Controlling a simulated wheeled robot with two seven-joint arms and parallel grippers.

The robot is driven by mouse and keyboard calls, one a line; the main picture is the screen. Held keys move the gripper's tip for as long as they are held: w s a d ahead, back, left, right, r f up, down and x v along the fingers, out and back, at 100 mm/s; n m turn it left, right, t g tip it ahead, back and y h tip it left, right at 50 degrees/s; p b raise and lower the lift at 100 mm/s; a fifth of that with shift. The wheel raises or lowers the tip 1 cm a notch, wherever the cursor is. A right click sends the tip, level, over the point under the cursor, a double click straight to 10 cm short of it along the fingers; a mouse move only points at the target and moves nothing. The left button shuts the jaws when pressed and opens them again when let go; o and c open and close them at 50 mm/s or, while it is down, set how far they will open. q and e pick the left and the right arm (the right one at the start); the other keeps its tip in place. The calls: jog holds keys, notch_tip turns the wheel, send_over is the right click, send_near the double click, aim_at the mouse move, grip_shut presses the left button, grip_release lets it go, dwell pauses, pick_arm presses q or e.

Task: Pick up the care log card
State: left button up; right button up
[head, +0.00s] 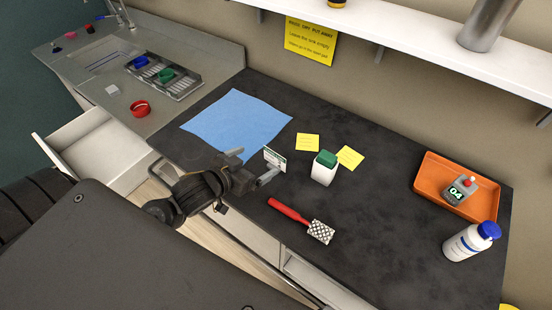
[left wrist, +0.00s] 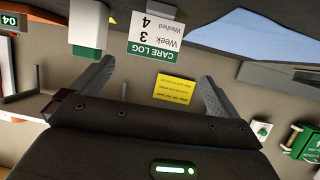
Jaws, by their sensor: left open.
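The care log card (head: 275,158) is a small white card with a green band, standing upright on the dark counter. My left gripper (head: 250,166) is open and empty, just left of the card in the head view. In the left wrist view the card is beyond the fingertips, nearer the left finger than the right, and I see no contact. What supports the card is not clear. My right gripper is not in view.
A white bottle with a green cap (head: 325,168) stands close right of the card. A blue cloth (head: 237,125) lies behind, and a red-handled tool (head: 300,219) in front. Yellow notes (head: 307,142), an orange tray (head: 429,184) and a blue-capped bottle (head: 466,243) are farther right. A shelf (head: 400,38) overhangs the back.

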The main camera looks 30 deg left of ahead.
aim_at(274, 153)
pick_arm(q)
jog(key=x, duration=0.5)
jog(key=shift+d+r+p, duration=0.1)
jog(key=shift+d+p, duration=0.2)
jog(key=shift+w, duration=0.3)
jog(key=x, duration=0.1)
jog(key=p+x, duration=0.1)
jog(key=x, duration=0.3)
jog(key=shift+d+p, duration=0.35)
jog(key=shift+p, duration=0.05)
jog(key=shift+s, duration=0.2)
jog(key=shift+c, duration=0.9)
jog(key=c, duration=0.7)
jog(key=shift+c, duration=0.6)
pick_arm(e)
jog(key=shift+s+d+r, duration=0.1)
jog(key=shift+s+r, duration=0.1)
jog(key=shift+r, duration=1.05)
pick_arm(q)
jog(key=shift+r, duration=0.15)
